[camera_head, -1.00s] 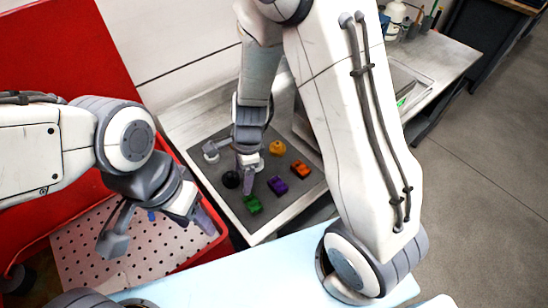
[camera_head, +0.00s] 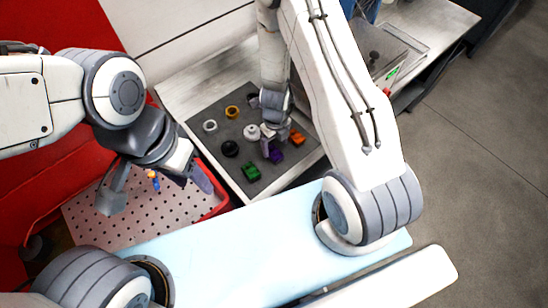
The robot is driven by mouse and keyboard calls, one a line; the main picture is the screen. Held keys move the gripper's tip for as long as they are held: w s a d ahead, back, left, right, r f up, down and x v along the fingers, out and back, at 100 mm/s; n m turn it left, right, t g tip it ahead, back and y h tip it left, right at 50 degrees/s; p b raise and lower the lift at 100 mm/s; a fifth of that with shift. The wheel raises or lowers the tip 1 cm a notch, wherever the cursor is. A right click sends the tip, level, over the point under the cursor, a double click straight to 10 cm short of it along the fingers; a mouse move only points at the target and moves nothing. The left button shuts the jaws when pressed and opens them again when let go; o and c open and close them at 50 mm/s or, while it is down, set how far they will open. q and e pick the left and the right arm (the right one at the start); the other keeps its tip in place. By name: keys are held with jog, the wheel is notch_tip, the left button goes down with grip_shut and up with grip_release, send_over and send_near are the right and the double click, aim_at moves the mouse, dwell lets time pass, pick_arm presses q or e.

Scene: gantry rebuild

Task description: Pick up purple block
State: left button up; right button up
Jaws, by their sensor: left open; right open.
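The purple block (camera_head: 276,156) lies on the dark grey mat (camera_head: 225,178) in the tray, between the green and orange blocks. My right gripper (camera_head: 274,142) reaches down from above, open, with its fingers right at the purple block and partly overlapping it in the picture. I cannot tell whether the fingers touch it. My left gripper (camera_head: 156,189) is open and empty, well to the left, over the red bin with a perforated floor.
A small orange-and-blue item (camera_head: 154,180) is in the red bin (camera_head: 213,190).

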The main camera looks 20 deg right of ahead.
aim_at(274, 152)
jog(key=f+b, duration=0.2)
jog(key=f, duration=0.1)
jog(key=f+b, duration=0.2)
jog(key=shift+w+a+f, duration=0.1)
jog(key=shift+w+f, duration=0.1)
jog(key=shift+w, duration=0.05)
jog(key=shift+r, duration=0.1)
grip_shut()
